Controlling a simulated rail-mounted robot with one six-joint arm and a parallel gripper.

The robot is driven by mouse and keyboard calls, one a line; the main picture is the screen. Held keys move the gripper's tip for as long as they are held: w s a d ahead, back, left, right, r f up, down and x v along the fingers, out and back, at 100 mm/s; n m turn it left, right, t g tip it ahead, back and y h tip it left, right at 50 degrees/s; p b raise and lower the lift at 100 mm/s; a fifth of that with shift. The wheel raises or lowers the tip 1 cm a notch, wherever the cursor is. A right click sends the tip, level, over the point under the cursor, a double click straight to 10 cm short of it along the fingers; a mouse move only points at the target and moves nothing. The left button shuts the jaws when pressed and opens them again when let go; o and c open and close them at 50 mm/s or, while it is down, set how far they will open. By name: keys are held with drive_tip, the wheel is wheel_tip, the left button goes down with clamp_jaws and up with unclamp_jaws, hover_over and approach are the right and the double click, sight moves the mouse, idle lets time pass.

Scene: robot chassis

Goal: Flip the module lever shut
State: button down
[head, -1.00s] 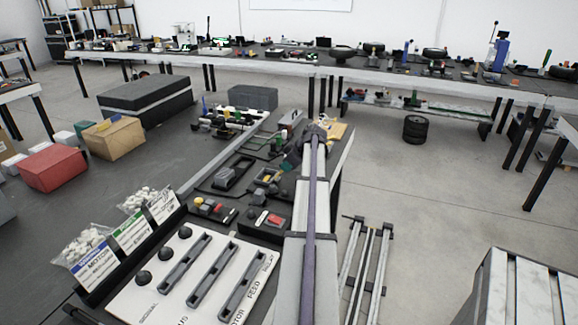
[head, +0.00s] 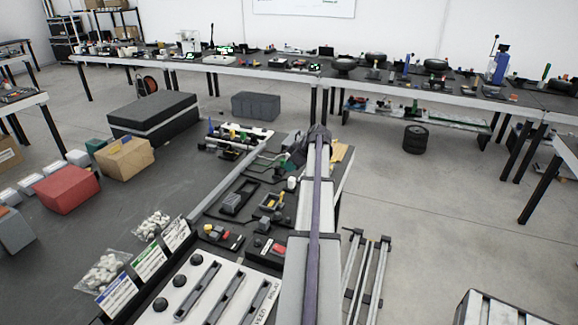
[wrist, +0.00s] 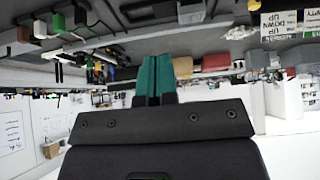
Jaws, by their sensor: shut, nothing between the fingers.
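My gripper (head: 297,157) is at the far end of my outstretched arm in the head view, over the right side of the dark bench; it is small and partly hidden by the arm. In the wrist view its teal fingers (wrist: 155,78) are together with nothing between them. Small modules lie on the bench left of my arm: a dark tray with a grey block (head: 236,198), a module with yellow parts (head: 271,202), and a dark box with a red part (head: 271,249). I cannot make out which piece is the module lever, or its position.
A white panel with slots and black knobs (head: 215,290) stands at the front, beside bagged white parts (head: 103,272) and label cards (head: 150,262). Red (head: 67,188) and tan (head: 124,158) boxes sit left. A grey case (head: 152,115) is farther back.

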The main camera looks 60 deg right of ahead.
drive_tip(key=w+a+f+m+g+h, duration=0.2)
drive_tip(key=w+a+m+g, duration=0.3)
drive_tip(key=w+a, duration=0.7)
drive_tip(key=d+r+m+g+h, duration=0.1)
drive_tip(key=d+m+g+h, duration=0.3)
drive_tip(key=m, duration=0.9)
drive_tip(key=shift+s+d+r+m+g+p, duration=0.3)
drive_tip(key=shift+d+m+g+p, duration=0.25)
drive_tip(key=shift+d, duration=0.35)
drive_tip(key=shift+n, duration=0.25)
drive_tip(key=shift+f, duration=0.1)
